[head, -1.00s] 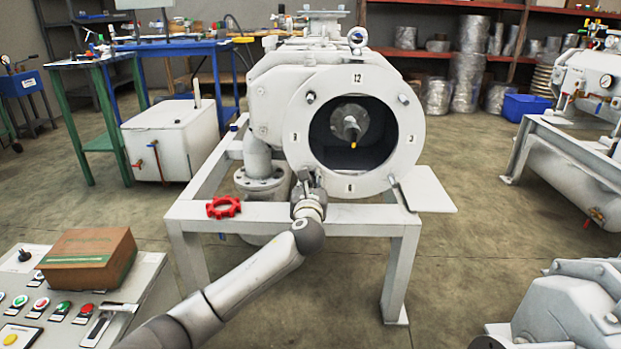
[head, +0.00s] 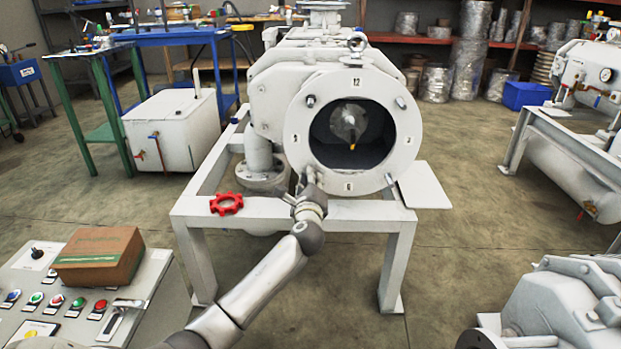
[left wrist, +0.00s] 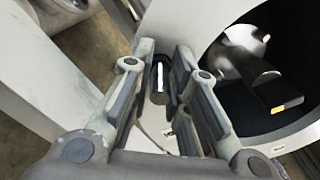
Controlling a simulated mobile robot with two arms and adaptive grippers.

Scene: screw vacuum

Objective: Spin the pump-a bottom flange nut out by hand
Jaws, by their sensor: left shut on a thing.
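Pump-a is the large white pump whose round front flange (head: 405,120) has an open dark bore. Its face carries hour marks. My left gripper (head: 308,180) is at the flange's lower left edge, left of the 6 mark. In the left wrist view the left gripper (left wrist: 163,60) is shut on the bottom flange nut (left wrist: 159,82), a small dark, shiny cylinder between the fingers. In the head view the gripper hides the nut. Whether the nut's thread is still engaged cannot be told. My right gripper is not in view.
A red handwheel (head: 226,204) lies on the white frame (head: 365,212), left of my left gripper. A flat white plate (head: 423,185) juts out at right. A cardboard box (head: 98,256) sits on the control panel at lower left. Open floor lies right of the frame.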

